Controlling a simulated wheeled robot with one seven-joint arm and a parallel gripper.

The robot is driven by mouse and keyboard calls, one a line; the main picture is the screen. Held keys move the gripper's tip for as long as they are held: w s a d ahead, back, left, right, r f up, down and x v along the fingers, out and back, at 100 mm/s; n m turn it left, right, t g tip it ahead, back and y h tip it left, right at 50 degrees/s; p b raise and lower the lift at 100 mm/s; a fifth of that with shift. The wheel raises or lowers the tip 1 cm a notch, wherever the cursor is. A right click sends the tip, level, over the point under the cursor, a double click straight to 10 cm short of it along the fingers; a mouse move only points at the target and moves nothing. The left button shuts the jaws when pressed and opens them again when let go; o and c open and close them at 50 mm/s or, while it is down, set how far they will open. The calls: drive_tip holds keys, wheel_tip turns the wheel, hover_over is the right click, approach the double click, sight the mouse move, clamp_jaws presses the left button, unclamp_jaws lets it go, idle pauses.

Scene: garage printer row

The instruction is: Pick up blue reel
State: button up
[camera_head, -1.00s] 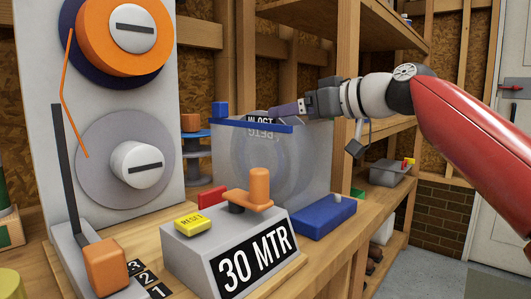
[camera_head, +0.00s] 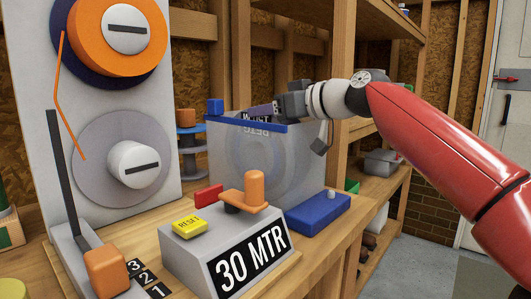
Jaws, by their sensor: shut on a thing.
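A blue reel (camera_head: 188,133) stands behind the bin's left side, with an orange block above it. A second, pale bluish round reel shape (camera_head: 258,165) shows blurred through the wall of the translucent bin (camera_head: 303,160). My gripper (camera_head: 262,111) is at the top of this bin, just above its blue front rim, pointing left. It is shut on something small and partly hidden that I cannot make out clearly. I cannot tell whether it touches the round shape in the bin.
A grey box marked 30 MTR (camera_head: 254,257), with an orange knob and yellow RESET button, stands in front. A grey panel (camera_head: 75,95) with orange reel rises at left.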

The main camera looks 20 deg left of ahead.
clamp_jaws()
drive_tip(key=shift+r, duration=0.1)
